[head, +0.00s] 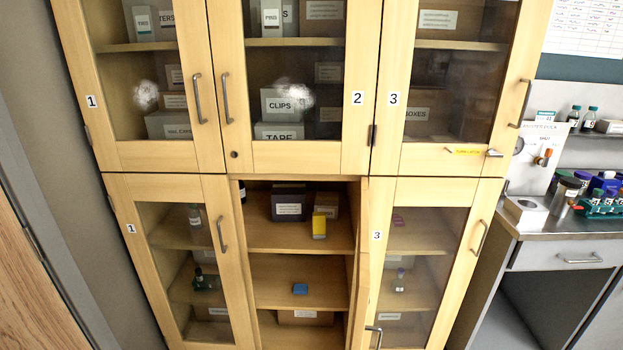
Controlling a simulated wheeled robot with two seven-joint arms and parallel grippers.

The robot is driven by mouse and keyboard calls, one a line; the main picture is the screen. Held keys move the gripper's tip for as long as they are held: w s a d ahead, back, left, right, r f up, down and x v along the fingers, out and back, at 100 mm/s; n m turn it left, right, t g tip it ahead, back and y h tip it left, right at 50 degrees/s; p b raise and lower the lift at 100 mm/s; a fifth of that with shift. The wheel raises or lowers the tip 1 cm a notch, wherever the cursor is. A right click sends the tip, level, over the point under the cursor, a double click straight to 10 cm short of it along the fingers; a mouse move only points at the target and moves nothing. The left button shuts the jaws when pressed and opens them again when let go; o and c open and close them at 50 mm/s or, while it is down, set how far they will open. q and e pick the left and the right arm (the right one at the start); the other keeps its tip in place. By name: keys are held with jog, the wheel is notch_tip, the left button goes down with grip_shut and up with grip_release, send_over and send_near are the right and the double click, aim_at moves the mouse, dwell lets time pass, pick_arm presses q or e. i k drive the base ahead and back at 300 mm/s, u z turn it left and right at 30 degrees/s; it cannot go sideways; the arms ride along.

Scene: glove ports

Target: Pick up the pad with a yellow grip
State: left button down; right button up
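A small upright item with a yellow upper part (319,224) and a paler, greyish lower edge stands at the front of the top shelf in the open lower middle compartment. It looks like the pad with a yellow grip, though it is small in the view. A small blue block (300,288) lies on the shelf below it. Neither of my grippers shows in the head view.
The lower middle door (362,260) stands open, swung outward on the compartment's right side. The other cabinet doors are shut. A cluttered counter (535,226) stands at the right.

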aim_at(318, 219)
jog(key=k, duration=0.65)
jog(key=z, duration=0.55)
jog(key=i, duration=0.7)
jog(key=z, duration=0.5)
jog(key=i, duration=0.65)
jog(key=u, duration=0.1)
